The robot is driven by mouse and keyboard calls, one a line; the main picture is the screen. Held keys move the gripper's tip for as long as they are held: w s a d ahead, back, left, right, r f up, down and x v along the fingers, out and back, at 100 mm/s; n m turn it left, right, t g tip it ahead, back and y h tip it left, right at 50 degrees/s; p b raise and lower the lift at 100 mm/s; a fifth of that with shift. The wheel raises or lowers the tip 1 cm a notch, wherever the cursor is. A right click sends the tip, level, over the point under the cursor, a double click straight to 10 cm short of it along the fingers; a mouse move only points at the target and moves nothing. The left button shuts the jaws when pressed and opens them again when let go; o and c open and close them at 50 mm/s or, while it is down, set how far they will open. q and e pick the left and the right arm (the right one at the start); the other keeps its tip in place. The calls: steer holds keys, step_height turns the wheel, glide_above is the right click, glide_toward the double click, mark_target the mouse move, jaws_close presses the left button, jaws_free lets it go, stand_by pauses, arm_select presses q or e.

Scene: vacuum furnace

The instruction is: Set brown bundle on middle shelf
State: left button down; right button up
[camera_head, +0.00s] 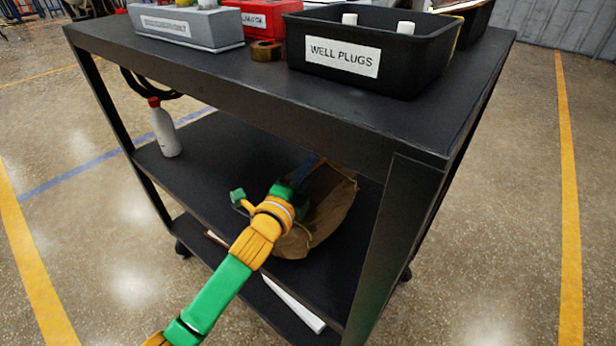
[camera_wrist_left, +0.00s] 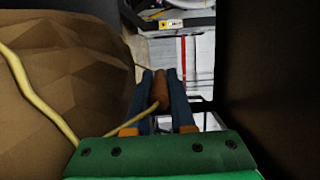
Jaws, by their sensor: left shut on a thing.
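The brown bundle (camera_head: 328,215) is at the middle shelf (camera_head: 205,160) of the black cart, toward its right side. My left arm reaches in, and my left gripper (camera_head: 308,172) is at the bundle, partly hiding it. In the left wrist view the bundle (camera_wrist_left: 65,75), with a yellow cord across it, fills the left side. There the blue fingers of my left gripper (camera_wrist_left: 163,88) are closed on a narrow brown part of the bundle. I cannot tell whether the bundle's underside fully touches the shelf. My right gripper is not in view.
A white bottle with a red cap (camera_head: 164,128) stands on the middle shelf at left. The cart's front right post (camera_head: 395,245) is close beside the bundle. The top (camera_head: 270,75) overhangs the shelf and bears a black WELL PLUGS bin (camera_head: 415,52). The shelf's left-centre is clear.

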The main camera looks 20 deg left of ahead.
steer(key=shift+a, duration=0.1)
arm_select(q)
steer(key=shift+f, duration=0.15)
steer(key=c, duration=1)
jaws_free()
steer(key=shift+f, duration=0.1)
steer(key=shift+o, duration=1.2)
steer(key=shift+s, duration=0.1)
steer(key=s, duration=0.4)
steer(key=s+a+p, duration=0.1)
steer(key=s, duration=0.7)
steer(key=shift+a, duration=0.25)
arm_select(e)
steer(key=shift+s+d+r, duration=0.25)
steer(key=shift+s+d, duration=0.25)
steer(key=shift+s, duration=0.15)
